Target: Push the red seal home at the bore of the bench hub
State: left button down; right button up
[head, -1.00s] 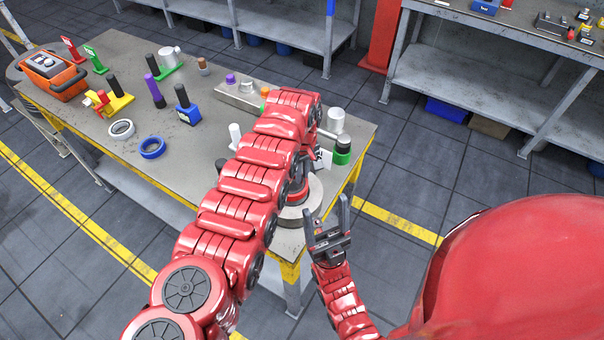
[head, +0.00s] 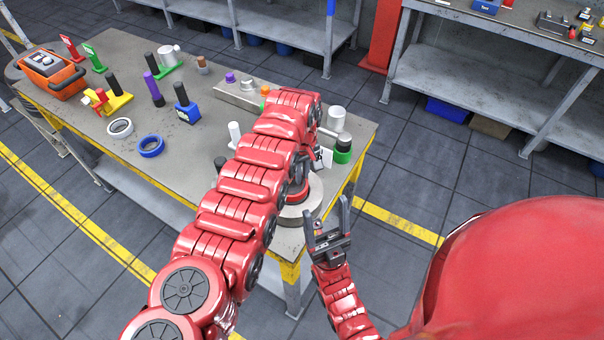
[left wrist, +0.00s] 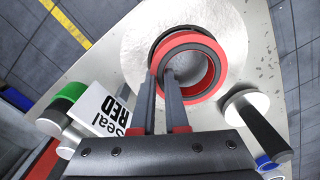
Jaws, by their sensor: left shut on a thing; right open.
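The red seal (left wrist: 209,44) is a red ring with a dark edge, seen in the left wrist view at the bore of the bench hub. The bench hub (left wrist: 135,48) is a pale round block; in the head view the hub (head: 313,204) sits at the bench's near right corner, partly behind my left arm. My left gripper (left wrist: 163,76) is shut on the near left part of the seal's wall, one finger inside the ring. How deep the seal sits cannot be told. My right gripper (head: 328,212) is open and empty beside the hub, off the bench edge.
A white card reading "Seal RED" (left wrist: 102,108) stands close to my left gripper. A green-and-black cylinder (head: 343,150) is behind the hub. A white ring (head: 120,128) and a blue ring (head: 150,146) lie on the bench's left part, with several coloured fixtures behind them.

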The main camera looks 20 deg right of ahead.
pick_arm(q)
jog(key=shift+f+b, duration=0.75)
jog(key=shift+f, duration=0.15)
jog(key=c, duration=0.8)
grip_release()
jog(key=shift+r, duration=0.15)
jog(key=shift+c, duration=0.2)
jog(key=shift+r, duration=0.1)
jog(key=shift+d+r, duration=0.15)
jog(key=shift+r, duration=0.25)
jog(key=shift+r+p, duration=0.45)
jog(key=shift+r, duration=0.5)
notch_tip(320, 180, up, 14)
jog(key=b, duration=0.3)
jog(key=shift+a+r, duration=0.25)
jog(key=shift+a, duration=0.1)
